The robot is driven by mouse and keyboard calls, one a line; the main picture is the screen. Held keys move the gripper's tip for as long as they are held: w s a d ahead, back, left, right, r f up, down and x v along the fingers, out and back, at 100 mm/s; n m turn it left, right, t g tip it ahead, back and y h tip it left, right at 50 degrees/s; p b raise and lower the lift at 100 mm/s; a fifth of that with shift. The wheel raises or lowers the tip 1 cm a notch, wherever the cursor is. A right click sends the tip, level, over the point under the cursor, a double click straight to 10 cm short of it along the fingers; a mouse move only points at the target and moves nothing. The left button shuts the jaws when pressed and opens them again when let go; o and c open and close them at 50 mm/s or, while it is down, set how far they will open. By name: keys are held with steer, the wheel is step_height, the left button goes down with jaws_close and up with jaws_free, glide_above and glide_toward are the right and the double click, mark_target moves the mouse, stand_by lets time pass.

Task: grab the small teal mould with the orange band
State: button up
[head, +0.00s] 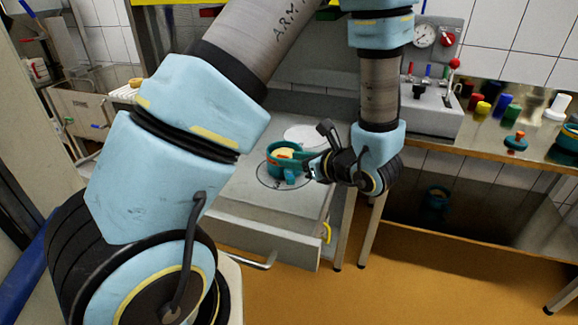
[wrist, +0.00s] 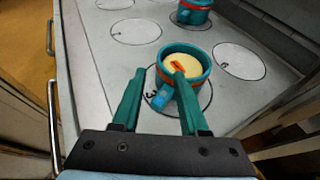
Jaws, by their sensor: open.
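A teal mould (wrist: 206,80) with an orange band and pale yellow contents stands upright on a marked circle in the wrist view. A blue piece sticks out on its near side. A second teal mould (wrist: 194,14) with a reddish-orange band is at the top edge, partly cut off. I cannot tell which is the small one. My gripper (wrist: 158,72) is open, with nothing held between its teal fingers. Its right finger overlaps the nearer mould in the picture; contact is unclear. In the head view a teal mould (head: 285,168) sits left of my gripper (head: 309,165), partly overlapped.
The grey worktop (wrist: 90,55) has several outlined circles, some empty. In the head view, a grey machine (head: 432,112) with a gauge and red knob stands behind right. Coloured pieces sit on the right bench, with a teal mould (head: 569,140) at its edge.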

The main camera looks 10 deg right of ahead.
mark_target(274, 158)
steer(key=p+x, duration=0.2)
steer(key=x, duration=0.6)
steer(key=shift+a, duration=0.1)
jaws_close()
stand_by(1.3)
